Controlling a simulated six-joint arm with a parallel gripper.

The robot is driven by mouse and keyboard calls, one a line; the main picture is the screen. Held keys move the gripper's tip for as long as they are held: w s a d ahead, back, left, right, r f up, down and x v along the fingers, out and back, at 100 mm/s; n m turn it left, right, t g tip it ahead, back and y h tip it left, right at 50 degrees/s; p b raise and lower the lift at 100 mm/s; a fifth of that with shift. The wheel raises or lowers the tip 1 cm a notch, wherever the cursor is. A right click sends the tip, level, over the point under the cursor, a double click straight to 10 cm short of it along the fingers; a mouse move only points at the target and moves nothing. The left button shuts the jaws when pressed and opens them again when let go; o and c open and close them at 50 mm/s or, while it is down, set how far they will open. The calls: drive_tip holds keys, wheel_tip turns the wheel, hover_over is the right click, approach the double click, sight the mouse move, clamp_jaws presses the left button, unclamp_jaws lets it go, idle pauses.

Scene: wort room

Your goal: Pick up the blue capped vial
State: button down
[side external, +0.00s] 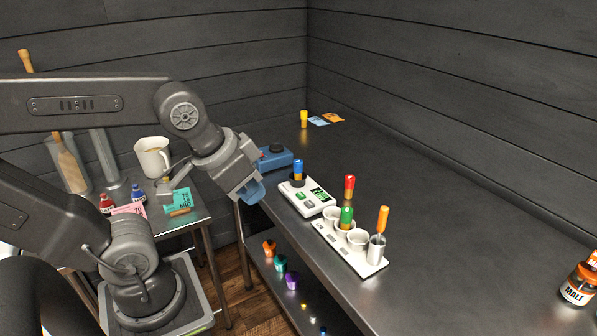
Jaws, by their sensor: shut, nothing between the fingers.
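The blue capped vial (298,171) stands upright on a white instrument (309,203) with a green display, near the left edge of the dark bench. Its cap is blue and its body is yellowish; its lower end sits in a dark round holder. My gripper (254,193) is left of the vial, apart from it, around the bench's left edge. Its bluish fingers are shut and hold nothing.
A white rack (369,262) in front holds cups, red (349,188) and green (346,216) capped vials, and an orange-handled tool (383,219). A blue box (275,159) is behind my gripper. A yellow capped vial (304,118) stands farther back. The bench's right side is mostly clear.

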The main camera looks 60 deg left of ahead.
drive_tip(key=c, duration=0.8)
unclamp_jaws()
drive_tip(key=n+g+y, duration=0.3)
drive_tip(key=n+y, duration=0.1)
drive_tip(key=n, duration=0.7)
hover_over(298, 161)
drive_tip(key=s+d, duration=0.3)
drive_tip(key=d, duration=0.1)
wheel_tip(298, 161, down, 3)
drive_tip(key=x, duration=0.8)
drive_tip(key=shift+s+f, duration=0.1)
drive_tip(key=shift+s, duration=0.15)
drive_tip(key=shift+w+x, duration=0.2)
drive_tip(key=shift+x, duration=1.3)
drive_tip(key=shift+w+x, duration=0.15)
drive_tip(key=shift+x, duration=1.3)
